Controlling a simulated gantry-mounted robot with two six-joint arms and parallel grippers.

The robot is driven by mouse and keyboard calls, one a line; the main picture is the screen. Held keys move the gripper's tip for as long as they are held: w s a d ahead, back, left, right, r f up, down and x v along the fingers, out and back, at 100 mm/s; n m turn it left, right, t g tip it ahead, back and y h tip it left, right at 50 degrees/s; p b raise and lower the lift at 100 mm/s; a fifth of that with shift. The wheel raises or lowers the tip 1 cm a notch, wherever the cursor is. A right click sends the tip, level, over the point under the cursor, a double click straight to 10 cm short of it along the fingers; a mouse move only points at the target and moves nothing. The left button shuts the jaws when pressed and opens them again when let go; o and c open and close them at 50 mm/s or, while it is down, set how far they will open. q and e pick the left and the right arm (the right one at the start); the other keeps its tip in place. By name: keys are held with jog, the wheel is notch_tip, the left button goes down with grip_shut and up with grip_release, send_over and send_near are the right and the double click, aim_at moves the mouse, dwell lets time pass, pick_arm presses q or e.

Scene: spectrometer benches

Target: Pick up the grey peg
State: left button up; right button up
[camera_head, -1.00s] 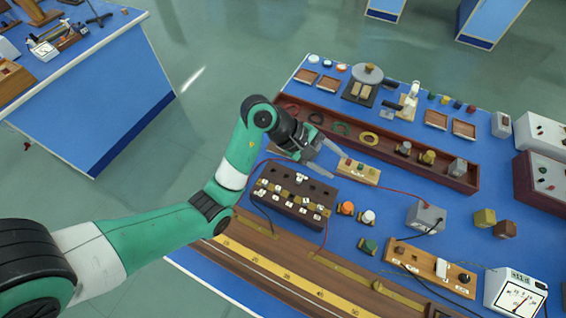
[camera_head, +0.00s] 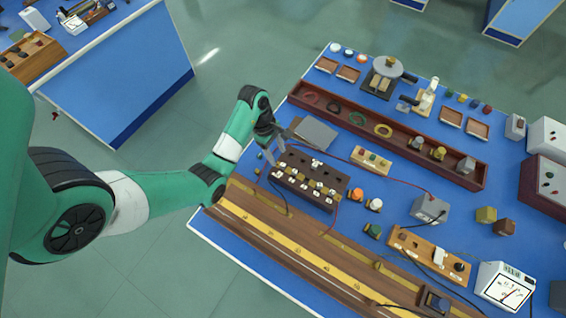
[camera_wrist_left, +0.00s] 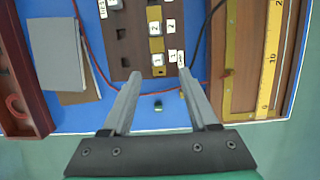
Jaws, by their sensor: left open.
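I cannot make out a clearly grey peg. A small dark greenish peg (camera_wrist_left: 158,105) lies on the blue bench between my left gripper's fingers in the left wrist view. A small yellowish piece lies by the right fingertip. Both are beside the brown plug box (camera_wrist_left: 130,40), which also shows in the head view (camera_head: 310,190) with several pegs and white labels on top. My left gripper (camera_wrist_left: 159,74) is open and empty, its fingertips over the box's near edge. It also shows in the head view (camera_head: 287,150) at the box's far left end. My right gripper is not in view.
A grey flat plate (camera_head: 315,133) lies close behind the gripper. A long red-brown tray (camera_head: 350,118) stands behind it. A wooden rail with a yellow scale (camera_head: 280,242) runs along the front. Red and dark wires cross near the box.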

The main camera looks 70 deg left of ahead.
aim_at(282, 165)
pick_arm(q)
jog(key=shift+d+f, duration=0.1)
jog(key=shift+f, duration=0.45)
jog(key=shift+w, duration=0.1)
jog(key=b+x, duration=0.2)
jog(key=x, duration=0.3)
jog(key=shift+w, duration=0.1)
grip_shut()
